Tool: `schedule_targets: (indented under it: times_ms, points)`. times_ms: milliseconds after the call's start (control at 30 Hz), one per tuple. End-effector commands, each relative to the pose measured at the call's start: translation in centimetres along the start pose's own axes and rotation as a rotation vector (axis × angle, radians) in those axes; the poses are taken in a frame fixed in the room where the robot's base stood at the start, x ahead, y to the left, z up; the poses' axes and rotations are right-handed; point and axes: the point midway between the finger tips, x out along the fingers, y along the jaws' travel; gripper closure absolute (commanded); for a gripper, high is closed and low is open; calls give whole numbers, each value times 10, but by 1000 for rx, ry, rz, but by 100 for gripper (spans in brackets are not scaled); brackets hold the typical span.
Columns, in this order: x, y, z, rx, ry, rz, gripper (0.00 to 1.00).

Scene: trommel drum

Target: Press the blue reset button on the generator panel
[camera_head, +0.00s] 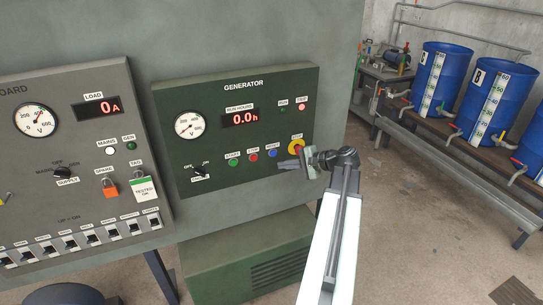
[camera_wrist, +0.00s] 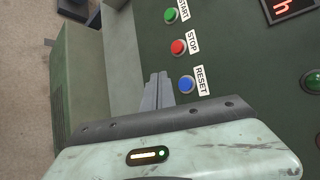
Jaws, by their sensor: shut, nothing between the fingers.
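The green generator panel (camera_head: 215,110) is on the grey cabinet, with its blue reset button (camera_head: 272,153) in the lower row, right of the red stop button (camera_head: 253,157). The blue reset button also shows in the wrist view (camera_wrist: 186,84), beside its RESET label (camera_wrist: 200,80). My gripper (camera_head: 290,164) is in front of the panel's lower right, just right of and below the blue button. In the wrist view my gripper (camera_wrist: 157,84) has its fingers together and empty, their tips left of the blue button. A gap to the button seems visible; contact cannot be told.
A yellow-ringed emergency stop button (camera_head: 296,146) is right of the blue button, close to my gripper. The green start button (camera_head: 233,162) is left of the stop button. The load board (camera_head: 75,150) is at left. Blue barrels (camera_head: 440,78) stand on a rack at right.

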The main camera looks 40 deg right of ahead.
Motion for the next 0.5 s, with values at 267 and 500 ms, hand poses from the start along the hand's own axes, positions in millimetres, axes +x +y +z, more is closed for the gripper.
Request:
schedule_targets:
  times_ms: [267, 500]
  points:
    - [28, -20, -20, -1, -1, 1, 100]
    - [32, -23, -23, 0, 0, 0, 100]
